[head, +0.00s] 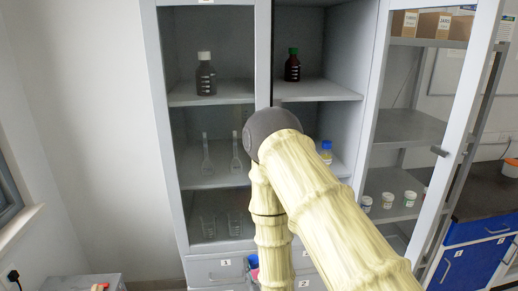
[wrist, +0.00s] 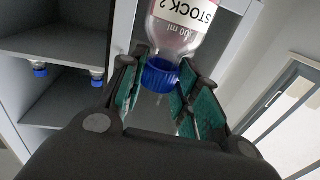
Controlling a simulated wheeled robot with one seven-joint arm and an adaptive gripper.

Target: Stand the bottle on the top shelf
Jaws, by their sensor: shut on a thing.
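The bottle (wrist: 185,28) is clear with pinkish contents, a white STOCK 2 label and a blue cap. In the wrist view, it shows cap down, as do the shelf bottles, so it looks roughly upright. My gripper (wrist: 160,88) is shut on it around the cap and neck, with teal pads on both sides. In the head view my gripper is not clearly visible; a small blue and pink patch beside my arm may be the bottle. The top shelf (head: 212,94) of the grey cabinet holds a dark, white-capped bottle (head: 205,74); its right bay holds a brown, green-capped bottle (head: 292,66).
Lower left shelves hold flasks (head: 207,158) and beakers (head: 208,225). A blue-capped bottle (head: 326,150) stands on a right shelf, partly behind my arm. The glass door (head: 441,151) is swung open at right. A vertical divider separates the bays. Bare shelf surrounds both top bottles.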

